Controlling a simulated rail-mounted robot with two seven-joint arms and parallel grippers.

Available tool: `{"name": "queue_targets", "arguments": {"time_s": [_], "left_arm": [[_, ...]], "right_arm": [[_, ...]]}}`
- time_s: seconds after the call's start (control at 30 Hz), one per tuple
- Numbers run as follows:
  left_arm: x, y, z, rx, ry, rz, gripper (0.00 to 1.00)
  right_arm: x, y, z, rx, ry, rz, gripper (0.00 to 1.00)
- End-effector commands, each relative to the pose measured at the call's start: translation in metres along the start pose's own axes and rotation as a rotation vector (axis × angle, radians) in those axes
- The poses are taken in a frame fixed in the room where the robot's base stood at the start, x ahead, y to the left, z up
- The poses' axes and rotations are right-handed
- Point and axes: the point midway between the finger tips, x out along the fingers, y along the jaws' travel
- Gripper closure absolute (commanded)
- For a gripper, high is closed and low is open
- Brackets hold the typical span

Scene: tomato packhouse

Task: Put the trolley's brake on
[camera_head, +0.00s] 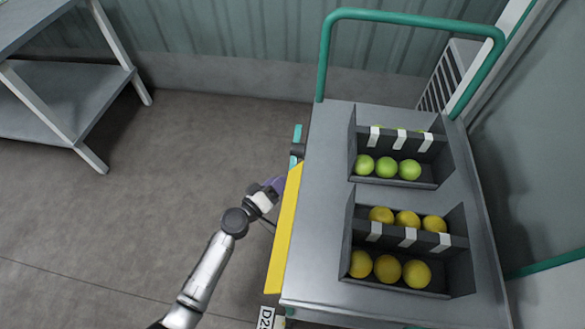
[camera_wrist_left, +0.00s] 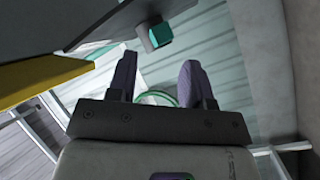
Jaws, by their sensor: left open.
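The trolley (camera_head: 325,225) has a grey deck, a green push handle (camera_head: 413,17) and a yellow strip (camera_head: 284,235) along its left side. At the left edge, beyond the strip, a small teal bar with a dark block, which looks like the brake lever (camera_head: 297,133), sticks out. In the left wrist view the lever's dark and teal end (camera_wrist_left: 160,34) shows just beyond the fingers. My left gripper (camera_head: 276,184) is open and empty beside the yellow strip, short of the lever. Its purple fingers (camera_wrist_left: 157,78) stand apart. My right gripper is not in view.
Two dark trays stand on the deck, one with green tomatoes (camera_head: 387,167), one with yellow-orange ones (camera_head: 388,268). A grey table (camera_head: 70,95) stands at the left. The floor (camera_head: 185,170) between table and trolley is clear. Walls stand behind and to the right.

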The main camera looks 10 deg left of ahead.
Motion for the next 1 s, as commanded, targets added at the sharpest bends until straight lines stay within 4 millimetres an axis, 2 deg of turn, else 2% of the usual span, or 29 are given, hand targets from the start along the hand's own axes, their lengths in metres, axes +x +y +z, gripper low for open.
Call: {"name": "queue_targets", "arguments": {"time_s": [0.03,0.2,0.4,0.6,0.93,1.0], "left_arm": [[0.011,-0.001,0.0,0.0,0.001,0.001,0.54],[0.038,-0.001,0.001,0.0,0.0,0.001,0.54],[0.061,-0.001,0.001,-0.001,0.0,0.001,0.54],[0.071,0.0,0.0,0.0,0.0,0.0,0.54],[0.072,0.0,0.0,0.0,-0.001,0.0,0.54],[0.072,0.0,0.0,0.0,-0.001,0.0,0.6]], "right_arm": [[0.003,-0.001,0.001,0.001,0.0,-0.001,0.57],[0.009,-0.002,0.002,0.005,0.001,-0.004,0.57],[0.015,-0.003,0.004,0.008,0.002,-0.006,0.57],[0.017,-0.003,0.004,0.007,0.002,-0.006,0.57],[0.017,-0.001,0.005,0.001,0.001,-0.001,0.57],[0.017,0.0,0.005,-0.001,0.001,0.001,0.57]]}}
